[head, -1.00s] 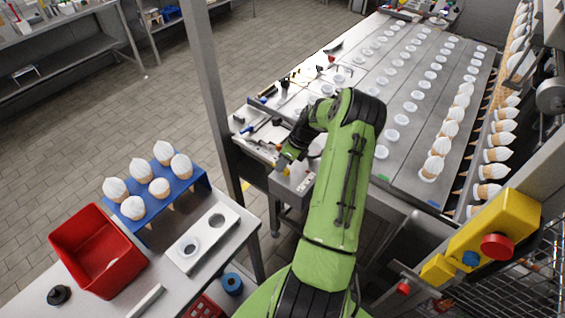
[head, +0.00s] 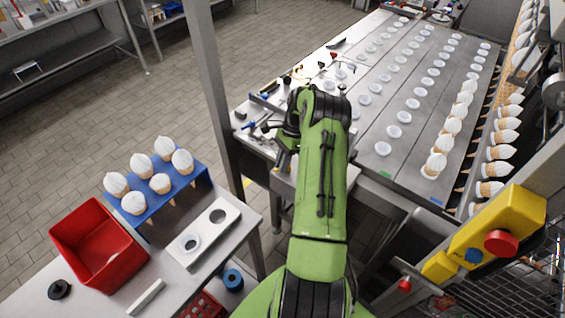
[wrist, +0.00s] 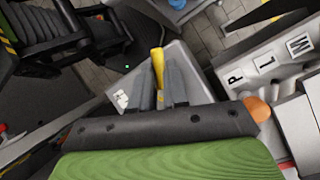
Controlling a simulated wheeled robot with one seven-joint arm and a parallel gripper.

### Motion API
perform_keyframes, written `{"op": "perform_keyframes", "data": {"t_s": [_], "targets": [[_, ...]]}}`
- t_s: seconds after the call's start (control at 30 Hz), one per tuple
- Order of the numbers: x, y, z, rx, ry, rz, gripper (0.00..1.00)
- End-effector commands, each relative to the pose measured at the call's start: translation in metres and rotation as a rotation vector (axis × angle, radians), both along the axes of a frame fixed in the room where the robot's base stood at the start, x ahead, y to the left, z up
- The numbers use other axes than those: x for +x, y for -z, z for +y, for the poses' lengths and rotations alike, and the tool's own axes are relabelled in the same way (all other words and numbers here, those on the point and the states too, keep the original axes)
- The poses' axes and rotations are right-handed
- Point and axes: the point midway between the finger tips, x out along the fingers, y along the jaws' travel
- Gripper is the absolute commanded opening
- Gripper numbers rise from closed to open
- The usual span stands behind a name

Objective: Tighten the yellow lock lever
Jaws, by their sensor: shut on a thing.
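The yellow lock lever (wrist: 157,60) shows in the wrist view, its tip standing up between the two grey fingers of my gripper (wrist: 159,78). The fingers are shut on it, and a strip of yellow also shows lower between them. The lever stands by a light grey housing with white label marks (wrist: 122,98). The lever's base is hidden by the fingers and my gripper body. In the head view my gripper (head: 283,160) is at the near left corner of the machine table, mostly covered by my green arm, and the lever is too small to make out.
A grey block lettered P, L, M (wrist: 268,68) stands to the right in the wrist view. Tools lie on the steel table (head: 262,125) around my wrist. A metal post (head: 212,90) rises left of my arm. A red bin (head: 97,245) and blue cone rack (head: 190,190) stand lower left.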

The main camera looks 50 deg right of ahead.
Motion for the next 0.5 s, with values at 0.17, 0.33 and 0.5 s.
{"op": "perform_keyframes", "data": {"t_s": [0.17,0.33,0.5], "targets": [[-0.0011,0.0005,0.0008,-0.005,-0.155,-0.002,0.00],[-0.0029,0.0001,0.0019,-0.005,-0.282,-0.003,0.00],[-0.0047,-0.0002,0.0024,-0.005,-0.376,-0.003,0.00]]}}
